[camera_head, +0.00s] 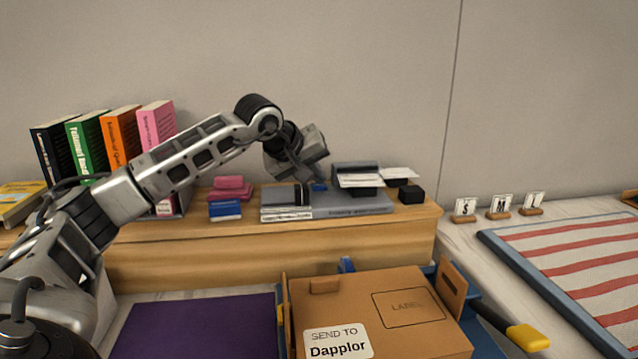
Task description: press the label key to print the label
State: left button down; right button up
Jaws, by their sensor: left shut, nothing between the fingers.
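A grey label station (350,204) sits on the raised wooden shelf, with lettering on its front edge that is too small to read. A small blue key (319,187) shows on its left part. A dark printer block (355,168) stands behind, with a white slip (361,181) at its front. My left gripper (318,178) is shut and empty, pointing down just above or at the blue key; I cannot tell whether it touches. Its tips are partly hidden by the hand. My right gripper is not in view.
A brown box (385,330) marked "SEND TO Dapplor" and "LABEL" stands in front. Books (120,135), pink and blue blocks (226,208), a grey scale-like unit (286,200) and a black cube (411,194) are on the shelf. A striped mat (585,260) lies right.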

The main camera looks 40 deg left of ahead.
aim_at(316, 186)
pick_arm(q)
jog(key=shift+r, duration=0.1)
jog(key=shift+r+p, duration=0.8)
jog(key=shift+p, duration=0.15)
notch_tip(316, 186, up, 5)
jog(key=p, duration=0.4)
jog(key=shift+p, duration=0.4)
